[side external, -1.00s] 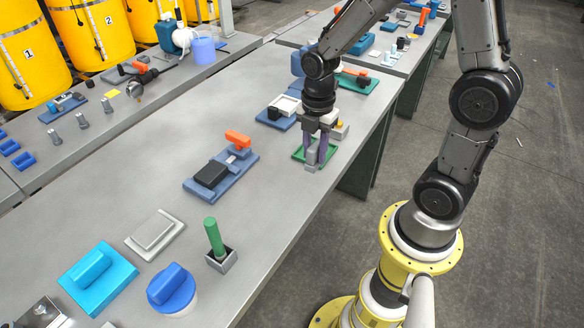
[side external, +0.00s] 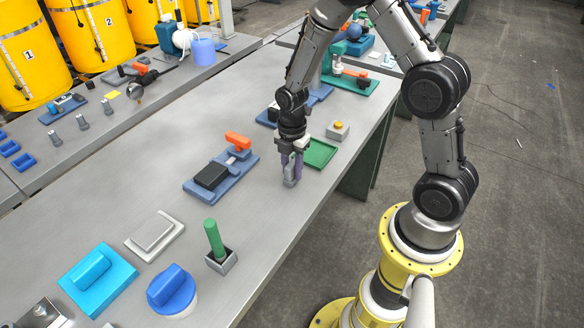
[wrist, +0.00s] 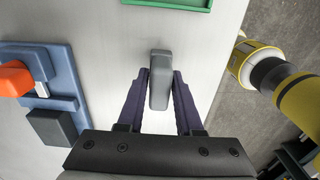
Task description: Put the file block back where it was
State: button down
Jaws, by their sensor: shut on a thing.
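The file block, a small grey rounded block, is between my gripper's purple fingers (side external: 291,170). Its lower end (side external: 289,183) shows just under the fingers in the side view. In the wrist view the block (wrist: 160,80) stands between the fingertips (wrist: 160,88). My gripper points down and is shut on it. They are low over the bare grey bench; I cannot tell whether the block touches it. The green tray (side external: 321,153) is empty, to the right of and beyond the gripper; its edge also shows at the top of the wrist view (wrist: 170,4).
A blue fixture (side external: 237,170) with a black block and orange handle stands left of the gripper. A box with a yellow button (side external: 338,130) stands beyond the green tray. A green cylinder (side external: 214,238) stands upright in a grey holder nearer the camera. Bare bench lies between.

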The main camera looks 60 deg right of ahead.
aim_at(292, 163)
jog(key=shift+f, duration=0.1)
jog(key=c, duration=0.6)
grip_release()
notch_tip(292, 163, up, 12)
jog(key=shift+r, duration=0.1)
jog(key=s+a+r+m+t, duration=0.2)
jog(key=s+r+m, duration=0.2)
jog(key=s+m, duration=0.2)
jog(key=s+a+r+m+t, duration=0.1)
jog(key=s+a+r+m, duration=0.1)
jog(key=s+r+m, duration=0.3)
jog(key=s+a+r+m+t, duration=0.2)
jog(key=s+r+m, duration=0.3)
jog(key=s+m, duration=0.2)
jog(key=shift+s+t, duration=0.3)
